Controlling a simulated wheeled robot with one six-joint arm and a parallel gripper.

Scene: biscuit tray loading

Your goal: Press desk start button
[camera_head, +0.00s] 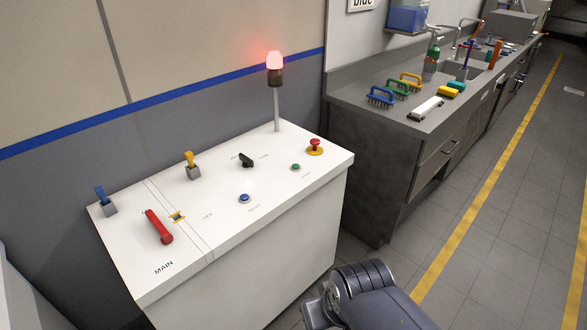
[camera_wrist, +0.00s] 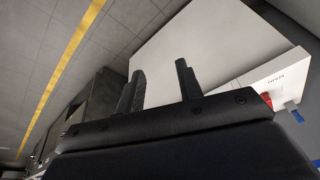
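The white desk (camera_head: 290,215) has a sloped panel. A small green button (camera_head: 295,167) sits near its right end and a blue button (camera_head: 244,198) nearer the middle; their labels are too small to read. A red mushroom button (camera_head: 315,146) on a yellow base is at the far right corner. A black rotary knob (camera_head: 246,160) is behind the two small buttons. In the wrist view my gripper (camera_wrist: 160,68) is open and empty, fingers apart, with the white desk side (camera_wrist: 220,40) beyond. In the head view my arm is at the bottom, off the desk's front right; the fingers are not visible there.
A lit red lamp (camera_head: 275,62) stands on a pole at the back. A red lever (camera_head: 159,227), blue switch (camera_head: 105,200) and yellow switch (camera_head: 192,164) are on the left. A grey counter (camera_head: 345,100) with brushes stands to the right. Floor beside it is clear.

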